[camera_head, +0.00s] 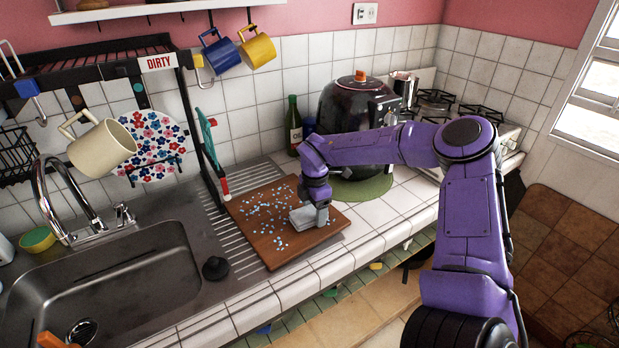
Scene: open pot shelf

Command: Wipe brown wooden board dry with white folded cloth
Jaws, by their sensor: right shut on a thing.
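A brown wooden board (281,245) lies flat beside the sink, partly over the ridged drainboard and partly on the white tiled counter. Many pale blue water drops are scattered over its left and middle parts. My right gripper (314,208) points down over the right half of the board. It is shut on a white folded cloth (302,219), which looks greyish and rests on or just above the board. The fingers partly hide the cloth, and I cannot tell if it presses on the wood. My left gripper is not in view.
A metal sink (125,285) with a faucet (62,200) is at left, with a black plug (215,268) near its edge. A black rack (186,130) stands behind. A green bottle (293,125) and dark round cooker (345,115) stand behind the board. The counter's front edge is close.

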